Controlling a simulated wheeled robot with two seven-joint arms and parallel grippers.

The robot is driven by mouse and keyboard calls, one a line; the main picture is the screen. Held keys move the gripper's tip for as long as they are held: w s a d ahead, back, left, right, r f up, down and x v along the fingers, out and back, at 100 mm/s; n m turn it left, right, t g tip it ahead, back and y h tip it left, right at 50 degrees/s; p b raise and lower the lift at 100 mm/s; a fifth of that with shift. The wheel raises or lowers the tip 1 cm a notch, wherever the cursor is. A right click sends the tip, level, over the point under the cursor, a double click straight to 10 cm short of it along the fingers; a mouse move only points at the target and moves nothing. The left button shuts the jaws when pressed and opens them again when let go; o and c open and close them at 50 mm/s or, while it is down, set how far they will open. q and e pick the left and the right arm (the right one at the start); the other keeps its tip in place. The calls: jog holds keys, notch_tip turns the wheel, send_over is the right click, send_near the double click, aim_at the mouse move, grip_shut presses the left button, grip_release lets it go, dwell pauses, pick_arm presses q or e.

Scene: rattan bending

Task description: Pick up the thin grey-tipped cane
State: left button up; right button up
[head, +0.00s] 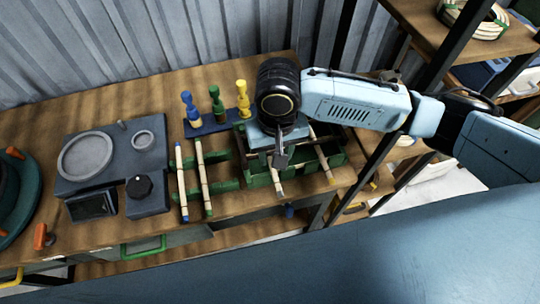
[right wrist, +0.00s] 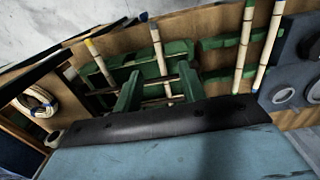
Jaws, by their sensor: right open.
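The thin grey-tipped cane (head: 277,180) lies on the green rack at the right of the bench, its dark grey tip toward the front edge. In the right wrist view this cane (right wrist: 156,48) runs down between the two fingers. My right gripper (head: 280,156) is open over the rack, pointing down, and hides the cane's back part in the head view. In the right wrist view the gripper (right wrist: 160,82) spans the cane with its fingers apart; I cannot tell how far above it they are. My left gripper is not in view.
A yellow-tipped cane (head: 322,155) lies right of it on the rack. Two more canes (head: 181,180) (head: 203,170) lie left on green supports. Coloured pegs (head: 214,105) stand behind. A dark blue machine (head: 112,165) fills the left, and a shelf post (head: 372,170) stands at right.

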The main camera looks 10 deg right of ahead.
send_over(278, 180)
jog(key=f, duration=0.5)
jog(key=a+f, duration=0.1)
jog(key=f, duration=0.1)
jog(key=shift+s+f+b, duration=0.1)
jog(key=shift+f+b, duration=0.25)
jog(key=shift+b, duration=0.05)
jog(key=f, duration=0.2)
jog(key=d+f, duration=0.1)
jog(key=f, duration=0.1)
jog(key=shift+a+f, duration=0.1)
jog(key=shift+f, duration=0.55)
grip_shut()
